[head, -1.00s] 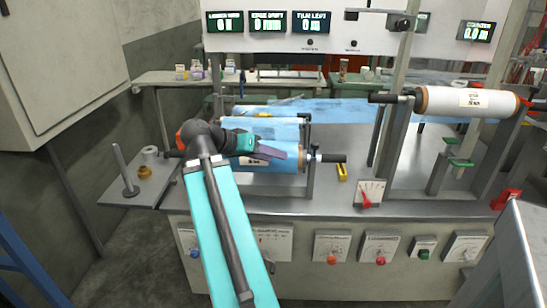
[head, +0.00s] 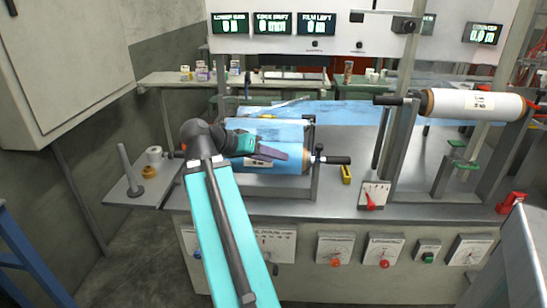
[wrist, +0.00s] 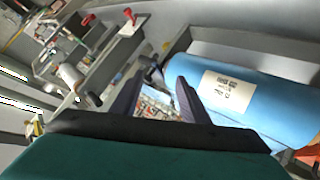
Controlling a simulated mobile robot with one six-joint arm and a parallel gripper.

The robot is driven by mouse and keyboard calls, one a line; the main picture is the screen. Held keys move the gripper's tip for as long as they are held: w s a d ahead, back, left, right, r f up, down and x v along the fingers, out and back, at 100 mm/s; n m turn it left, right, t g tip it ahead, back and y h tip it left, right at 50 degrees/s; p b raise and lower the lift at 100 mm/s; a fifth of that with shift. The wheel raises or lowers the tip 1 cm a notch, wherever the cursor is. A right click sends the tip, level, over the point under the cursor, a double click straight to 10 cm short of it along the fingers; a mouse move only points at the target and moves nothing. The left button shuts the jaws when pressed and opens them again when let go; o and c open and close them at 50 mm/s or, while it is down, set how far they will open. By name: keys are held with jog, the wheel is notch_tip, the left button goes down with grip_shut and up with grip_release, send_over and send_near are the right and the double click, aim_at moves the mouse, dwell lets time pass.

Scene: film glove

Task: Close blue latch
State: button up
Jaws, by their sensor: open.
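A blue film roll (head: 283,132) with a white label lies in its stand on the machine deck. A stub with a black handle (head: 337,160) sticks out at its right end. My gripper (head: 280,154) is in front of the roll, near its right end, with its fingers pointing right. The wrist view shows my gripper (wrist: 158,84) open, its two dark fingers apart, with no object clearly held between them. The blue roll (wrist: 255,98) is right of the fingers there, and a dark handle shows beyond the fingertips. I cannot make out a blue latch in either view.
A white roll (head: 473,103) hangs in raised holders at the right. A lever with a red knob (head: 371,198) and a yellow block (head: 346,174) are right of the blue roll. A side shelf with an upright peg (head: 128,168) stands at the left.

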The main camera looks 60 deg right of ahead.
jog(key=v, duration=1.3)
jog(key=shift+w, duration=0.1)
dwell(0.3)
